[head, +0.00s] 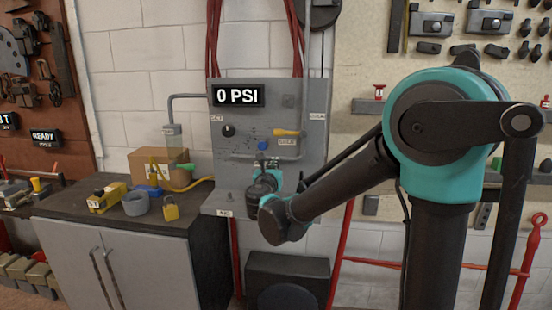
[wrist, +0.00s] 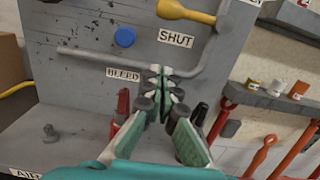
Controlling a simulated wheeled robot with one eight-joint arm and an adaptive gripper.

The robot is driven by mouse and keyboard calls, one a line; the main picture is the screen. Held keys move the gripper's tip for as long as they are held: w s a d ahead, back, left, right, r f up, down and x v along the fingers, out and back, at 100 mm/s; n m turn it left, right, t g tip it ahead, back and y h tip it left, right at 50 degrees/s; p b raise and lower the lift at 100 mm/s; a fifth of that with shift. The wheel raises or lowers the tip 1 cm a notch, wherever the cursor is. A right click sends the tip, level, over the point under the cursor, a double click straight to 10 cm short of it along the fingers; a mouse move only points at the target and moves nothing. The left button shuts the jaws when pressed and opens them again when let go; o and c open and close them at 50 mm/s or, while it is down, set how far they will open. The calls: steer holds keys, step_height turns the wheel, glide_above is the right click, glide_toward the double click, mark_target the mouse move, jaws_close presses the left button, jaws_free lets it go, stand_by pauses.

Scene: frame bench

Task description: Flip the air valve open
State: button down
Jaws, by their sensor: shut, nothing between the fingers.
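The air valve's yellow lever (head: 288,132) lies roughly level on the right part of the grey panel (head: 230,180). In the wrist view the yellow lever (wrist: 188,11) is at the top edge, partly cut off, above a label reading SHUT (wrist: 176,37). My gripper (head: 266,163) is in front of the lower panel, below and left of the lever and apart from it. In the wrist view my gripper (wrist: 160,72) has its fingertips together and holds nothing. The fingertips are just right of the BLEED label (wrist: 123,74) and overlap the pipe in the picture.
A display (head: 238,95) reads 0 PSI. A blue button (wrist: 124,37) and a grey pipe (wrist: 90,55) lie near the lever. A black knob (head: 228,131) is at left. The panel's ledge (wrist: 60,145) is below. A bench (head: 75,205) with a box and padlocks stands left.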

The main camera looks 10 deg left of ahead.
glide_toward(278, 143)
steer(key=w+f, duration=0.2)
steer(key=w, duration=0.1)
steer(key=r, duration=0.2)
steer(key=d+r, duration=0.1)
steer(key=r, duration=0.1)
steer(key=shift+w+r, duration=0.15)
steer(key=shift+w, duration=0.1)
steer(key=shift+a+r, duration=0.1)
